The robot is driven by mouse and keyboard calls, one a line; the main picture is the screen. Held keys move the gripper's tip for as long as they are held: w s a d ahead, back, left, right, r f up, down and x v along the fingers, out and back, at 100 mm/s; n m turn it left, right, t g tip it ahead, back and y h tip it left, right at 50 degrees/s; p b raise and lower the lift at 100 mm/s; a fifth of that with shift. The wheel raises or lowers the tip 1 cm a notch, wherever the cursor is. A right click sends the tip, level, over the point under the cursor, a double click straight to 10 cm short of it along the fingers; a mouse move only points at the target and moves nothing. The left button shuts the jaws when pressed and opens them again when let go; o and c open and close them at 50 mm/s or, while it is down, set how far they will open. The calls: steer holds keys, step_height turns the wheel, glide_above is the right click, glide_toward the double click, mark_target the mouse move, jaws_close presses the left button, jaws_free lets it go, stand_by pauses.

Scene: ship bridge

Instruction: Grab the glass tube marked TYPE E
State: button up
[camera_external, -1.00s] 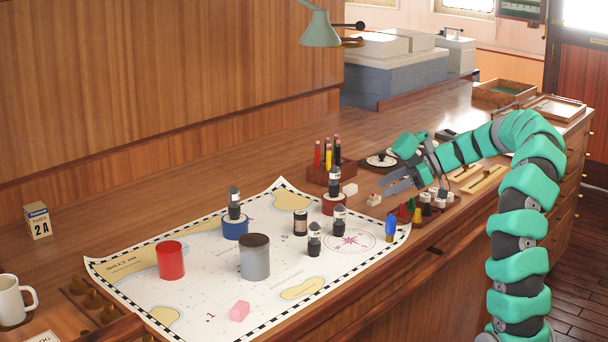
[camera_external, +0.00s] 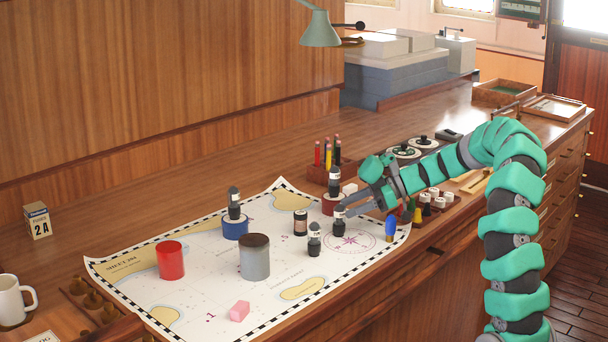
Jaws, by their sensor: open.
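Several small dark tubes with pale label bands stand on the chart; their lettering is too small to read, so I cannot tell which is TYPE E. One tube (camera_external: 339,222) stands at the right, another tube (camera_external: 314,240) just left and nearer. One tube (camera_external: 234,203) stands on a blue round base (camera_external: 235,230), and one tube (camera_external: 334,180) on a red round base (camera_external: 330,208). My gripper (camera_external: 348,207) is open, reaching left, its fingertips close to the top of the right tube; I cannot tell whether they touch it.
A dark banded canister (camera_external: 301,223), grey cylinder (camera_external: 254,260), red cylinder (camera_external: 171,261) and pink block (camera_external: 239,311) are on the chart (camera_external: 190,290). A pencil holder (camera_external: 321,174) stands behind. A blue piece (camera_external: 390,229) stands by the right edge.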

mark_target(339, 212)
steer(key=x, duration=0.4)
steer(key=shift+s, duration=0.2)
steer(key=shift+c, duration=0.3)
steer(key=c, duration=1)
